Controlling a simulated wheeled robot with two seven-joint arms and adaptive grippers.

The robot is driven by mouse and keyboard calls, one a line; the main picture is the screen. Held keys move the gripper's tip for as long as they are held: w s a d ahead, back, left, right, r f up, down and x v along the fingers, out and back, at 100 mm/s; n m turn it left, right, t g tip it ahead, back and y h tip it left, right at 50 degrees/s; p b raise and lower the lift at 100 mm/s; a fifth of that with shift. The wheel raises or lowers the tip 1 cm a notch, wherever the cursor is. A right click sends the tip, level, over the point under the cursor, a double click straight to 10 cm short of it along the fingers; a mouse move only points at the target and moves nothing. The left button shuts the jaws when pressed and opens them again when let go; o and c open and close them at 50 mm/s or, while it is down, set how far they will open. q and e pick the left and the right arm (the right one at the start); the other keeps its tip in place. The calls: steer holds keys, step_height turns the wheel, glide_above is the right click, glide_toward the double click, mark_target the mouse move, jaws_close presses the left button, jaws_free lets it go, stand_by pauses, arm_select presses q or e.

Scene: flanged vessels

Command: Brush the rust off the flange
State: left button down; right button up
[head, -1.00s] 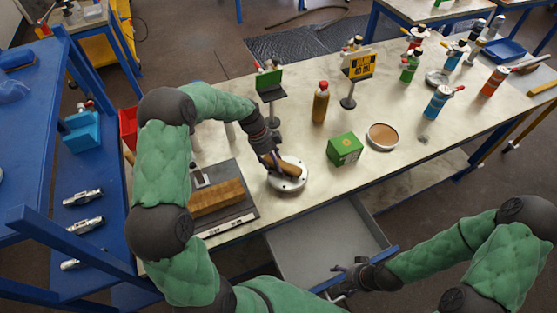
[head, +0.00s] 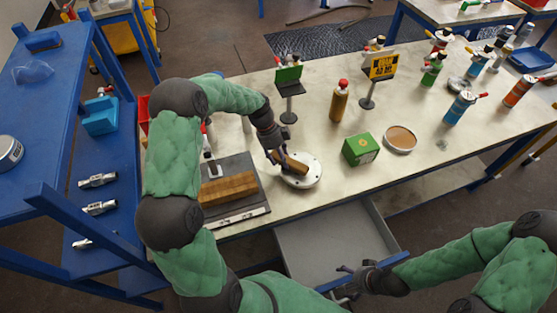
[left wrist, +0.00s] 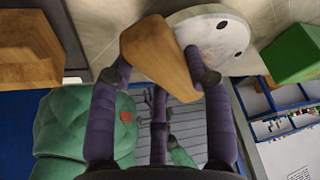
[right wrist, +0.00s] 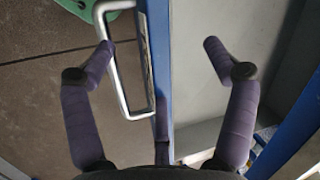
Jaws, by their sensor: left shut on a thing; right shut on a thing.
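The flange (head: 306,174) is a pale round disc with bolt holes, lying flat on the bench near its front edge. My left gripper (head: 279,154) is shut on a wooden-backed brush (head: 293,163), which sits over the flange's left part. In the left wrist view the brush (left wrist: 160,58) is between the fingers and covers part of the flange (left wrist: 222,32). The bristles and any rust beneath are hidden. My right gripper (head: 350,280) is at the open drawer's front, its fingers around the drawer handle (right wrist: 122,75).
The open drawer (head: 335,245) juts out below the bench front. A dark tray with a wooden block (head: 228,188) lies left of the flange. A green box (head: 360,149), a round dish (head: 400,139) and a brown bottle (head: 339,102) stand to the right and behind. Several spray bottles stand further right.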

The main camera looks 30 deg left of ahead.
arm_select(q)
steer(key=shift+w+d+f+b, duration=0.1)
steer(key=shift+w+d+b, duration=0.25)
steer(key=shift+w+d, duration=2.3)
arm_select(e)
steer(key=shift+f, duration=0.55)
arm_select(q)
steer(key=shift+w+a, duration=0.1)
steer(key=shift+a, duration=0.05)
step_height(320, 180, up, 2)
steer(key=shift+w+r+p, duration=0.1)
steer(key=shift+p, duration=0.4)
arm_select(e)
steer(key=shift+r, duration=0.45)
arm_select(q)
steer(key=shift+r+p, duration=0.95)
steer(key=shift+r, duration=1.15)
arm_select(e)
steer(key=shift+w+r, duration=0.1)
steer(key=shift+r, duration=0.9)
arm_select(q)
steer(key=shift+a+r, duration=0.1)
arm_select(e)
steer(key=shift+r+p, duration=0.7)
arm_select(q)
step_height(320, 180, up, 3)
steer(key=shift+f, duration=0.1)
steer(key=shift+f, duration=0.1)
arm_select(e)
steer(key=shift+f, duration=0.1)
